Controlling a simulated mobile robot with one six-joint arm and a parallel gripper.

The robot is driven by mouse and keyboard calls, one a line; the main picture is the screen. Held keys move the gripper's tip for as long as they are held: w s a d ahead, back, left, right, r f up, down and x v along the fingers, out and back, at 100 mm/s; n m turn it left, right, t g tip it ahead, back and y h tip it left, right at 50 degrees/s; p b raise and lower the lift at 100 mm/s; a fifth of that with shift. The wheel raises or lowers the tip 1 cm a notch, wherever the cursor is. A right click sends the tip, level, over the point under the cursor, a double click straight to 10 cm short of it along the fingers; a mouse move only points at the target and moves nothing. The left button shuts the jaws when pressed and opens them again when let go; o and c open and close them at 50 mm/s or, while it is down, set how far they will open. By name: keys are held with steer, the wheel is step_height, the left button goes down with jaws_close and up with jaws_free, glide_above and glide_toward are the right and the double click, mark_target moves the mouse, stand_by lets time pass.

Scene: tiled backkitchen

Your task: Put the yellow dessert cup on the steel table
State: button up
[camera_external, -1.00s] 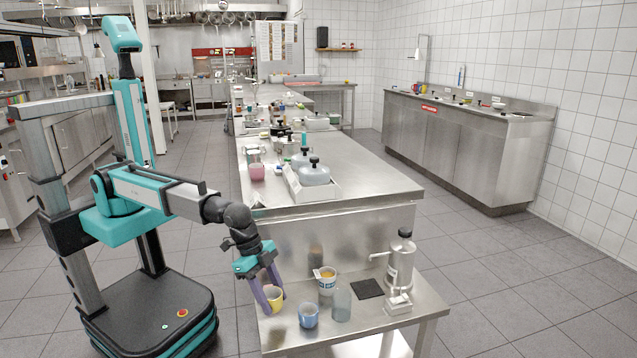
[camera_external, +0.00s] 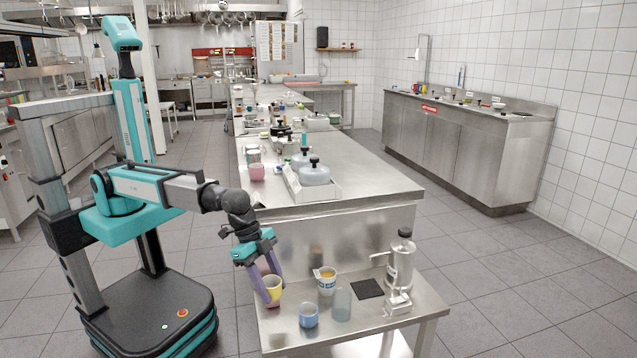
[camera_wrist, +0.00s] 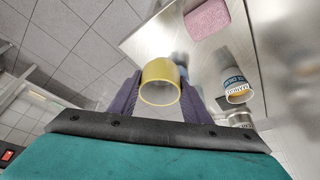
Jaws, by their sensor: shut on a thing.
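The yellow dessert cup (camera_external: 273,287) is held between the two purple fingers of my gripper (camera_external: 268,289). In the wrist view the cup (camera_wrist: 160,82) sits between the fingertips (camera_wrist: 160,92), with its open rim showing. My gripper is shut on it, a little above the left edge of the low steel table (camera_external: 292,336). The table also shows in the wrist view (camera_wrist: 160,42).
A higher steel counter (camera_external: 375,180) stands behind.

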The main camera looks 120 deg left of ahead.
step_height(320, 180, up, 33)
steer(key=a+r+n+y+p, duration=0.15)
steer(key=a+n+p, duration=0.65)
steer(key=a, duration=2.4)
steer(key=s+a+y+p, duration=0.1)
steer(key=s+a+p, duration=0.35)
steer(key=a, duration=0.45)
steer(key=s+a+f+n+g+p, duration=0.1)
steer(key=s+a+p, duration=0.35)
steer(key=a, duration=0.55)
steer(key=s+a+y+p, duration=0.1)
steer(key=s+a+p, duration=0.4)
steer(key=a, duration=0.4)
steer(key=shift+d+f+b, duration=0.15)
steer(key=shift+f+b, duration=0.35)
steer(key=shift+f, duration=0.85)
steer(key=shift+d+f+b, duration=0.15)
steer(key=shift+f+b, duration=0.35)
steer(key=shift+f, duration=0.8)
steer(key=shift+s, duration=0.1)
